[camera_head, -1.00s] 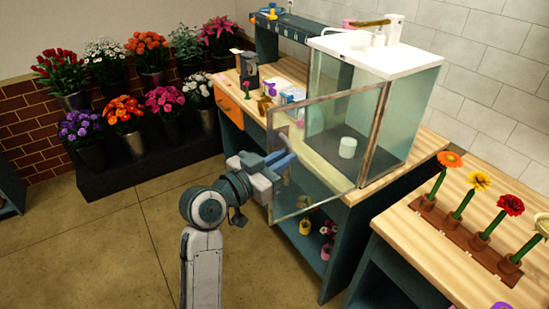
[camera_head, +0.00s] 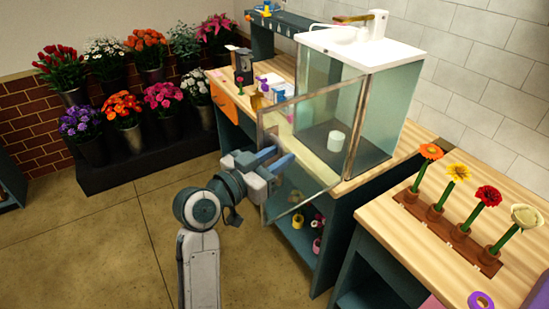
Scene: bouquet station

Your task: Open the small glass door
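The small glass door (camera_head: 312,135) is a clear pane with a thin frame. It belongs to the glass cabinet (camera_head: 392,115) with the white top and stands swung out from its front, partly open. Its right edge is at the cabinet and its left edge is out over the floor. My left gripper (camera_head: 275,158) is at the door's free left edge, its two blue fingers slightly apart and overlapping the glass in the picture. I cannot tell which finger touches the pane. My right gripper is not in view.
A white cup-like object (camera_head: 336,141) stands inside the cabinet. A wooden counter (camera_head: 410,143) carries the cabinet. At right, a second table (camera_head: 395,237) holds several flowers in a brown rack (camera_head: 447,233). Flower buckets stand on a dark step (camera_head: 150,168) at left. The floor in front is clear.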

